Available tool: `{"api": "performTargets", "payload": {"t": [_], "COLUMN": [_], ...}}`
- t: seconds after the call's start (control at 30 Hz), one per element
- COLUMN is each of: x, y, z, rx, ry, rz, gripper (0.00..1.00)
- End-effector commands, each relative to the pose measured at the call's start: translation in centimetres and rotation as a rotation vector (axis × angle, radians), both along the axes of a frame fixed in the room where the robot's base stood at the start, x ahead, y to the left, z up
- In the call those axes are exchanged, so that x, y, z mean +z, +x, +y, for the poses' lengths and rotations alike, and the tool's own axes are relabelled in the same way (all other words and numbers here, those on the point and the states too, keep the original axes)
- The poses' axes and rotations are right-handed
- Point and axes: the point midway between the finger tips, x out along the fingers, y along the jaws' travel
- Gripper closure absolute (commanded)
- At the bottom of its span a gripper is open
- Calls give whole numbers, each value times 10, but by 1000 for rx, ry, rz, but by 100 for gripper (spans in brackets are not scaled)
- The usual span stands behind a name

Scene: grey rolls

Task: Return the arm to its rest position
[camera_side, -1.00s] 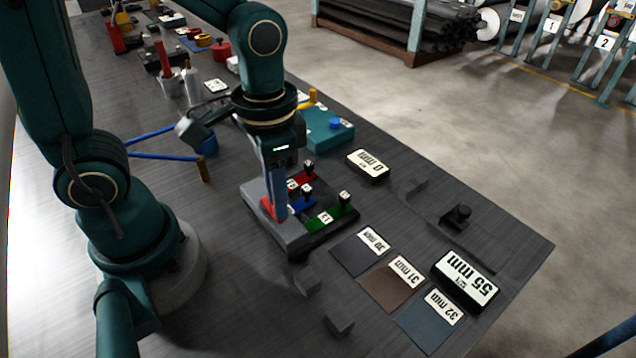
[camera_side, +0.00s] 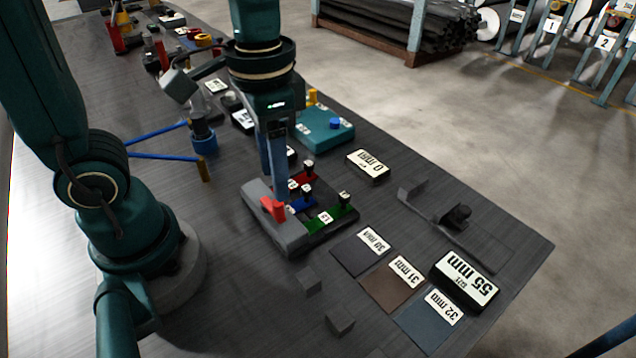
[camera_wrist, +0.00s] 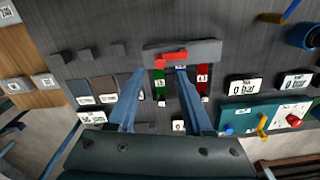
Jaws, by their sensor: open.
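My gripper (camera_side: 275,175) is open and empty, pointing down above the grey fixture block (camera_side: 280,225) in the side view. In the wrist view my gripper (camera_wrist: 152,98) shows its two blue fingers spread apart, with the fixture block (camera_wrist: 205,49) beyond them. The fixture carries a red lever (camera_side: 272,208) and coloured slides: red (camera_side: 301,180), blue (camera_side: 302,204) and green (camera_side: 330,218), with small black knobs and number labels. The lower fingertips partly cover the fixture in the side view. I cannot tell their exact height above it.
A teal box (camera_side: 327,130) with a blue knob stands behind the gripper. A "0 mm" display (camera_side: 368,166), a "55 mm" display (camera_side: 465,280) and labelled mats (camera_side: 392,290) lie to the right. Small grey blocks (camera_side: 340,324) sit in front. Bottles and tools crowd the far end.

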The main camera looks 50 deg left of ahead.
Motion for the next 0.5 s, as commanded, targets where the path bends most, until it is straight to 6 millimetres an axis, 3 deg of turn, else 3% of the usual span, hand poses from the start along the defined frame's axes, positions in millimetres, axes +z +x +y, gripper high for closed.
{"api": "performTargets", "payload": {"t": [0.33, 0.5], "x": [2, 16], "y": [0, -1], "z": [0, 6], "rx": [3, 29], "ry": [0, -9], "rz": [-2, -81], "gripper": [49, 49]}}
